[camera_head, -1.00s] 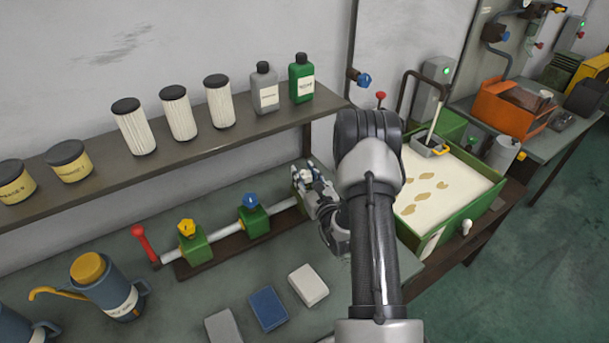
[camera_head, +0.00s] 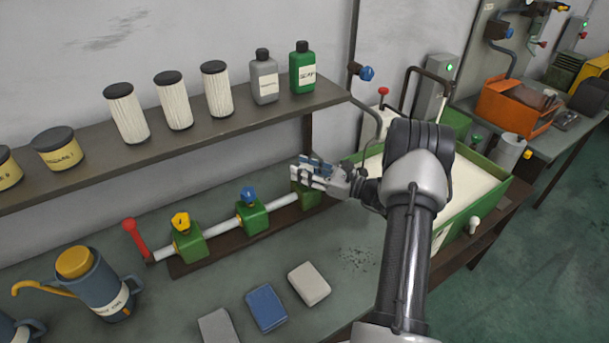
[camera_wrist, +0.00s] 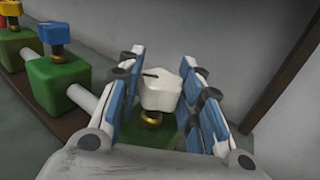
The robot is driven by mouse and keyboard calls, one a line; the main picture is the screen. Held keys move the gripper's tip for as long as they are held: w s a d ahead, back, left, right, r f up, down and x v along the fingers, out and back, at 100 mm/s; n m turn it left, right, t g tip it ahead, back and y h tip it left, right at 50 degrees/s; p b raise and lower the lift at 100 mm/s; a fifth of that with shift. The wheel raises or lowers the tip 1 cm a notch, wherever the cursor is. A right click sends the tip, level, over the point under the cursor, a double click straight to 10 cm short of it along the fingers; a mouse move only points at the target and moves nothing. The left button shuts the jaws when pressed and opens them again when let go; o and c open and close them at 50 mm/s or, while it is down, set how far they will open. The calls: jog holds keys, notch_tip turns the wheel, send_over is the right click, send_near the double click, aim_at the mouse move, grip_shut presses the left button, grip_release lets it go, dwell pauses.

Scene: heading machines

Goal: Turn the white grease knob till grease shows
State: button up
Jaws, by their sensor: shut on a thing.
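The white grease knob (camera_wrist: 160,90) sits on a brass stem (camera_wrist: 152,118) above a green block, between my gripper's blue-padded fingers. My gripper (camera_wrist: 163,92) is shut on the knob. In the head view my gripper (camera_head: 312,173) reaches in from the right over the third green block (camera_head: 307,196) on the grey pipe. The fingers hide most of the knob there. I see no grease around the stem in the wrist view, though the fingers and my wrist cover part of the block.
Beside it on the pipe are a blue knob (camera_head: 248,194), a yellow knob (camera_head: 181,222) and a red lever (camera_head: 136,238). A shelf (camera_head: 190,145) with filters and bottles runs above. A green-walled tray (camera_head: 482,207) stands right. Blocks, including a blue one (camera_head: 266,308), lie in front.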

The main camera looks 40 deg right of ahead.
jog(key=n+g+y+b, duration=0.2)
jog(key=n+y, duration=0.1)
jog(key=n+g+y+b, duration=0.1)
jog(key=g+y, duration=0.1)
jog(key=shift+f+b, duration=0.3)
jog(key=shift+b, duration=0.05)
jog(key=shift+s+a+r+n+g+y+b, duration=0.1)
jog(key=shift+n+g+y+b, duration=0.6)
jog(key=shift+g, duration=0.2)
jog(key=shift+s+r+n+g+y+b, duration=0.1)
jog(key=shift+n+g+y+b, duration=0.5)
jog(key=shift+n+g, duration=0.25)
jog(key=shift+r+g, duration=0.1)
jog(key=shift+g, duration=0.15)
jog(key=o, duration=1.1)
jog(key=shift+w, duration=0.1)
notch_tip(320, 180, up, 10)
jog(key=shift+r, duration=0.1)
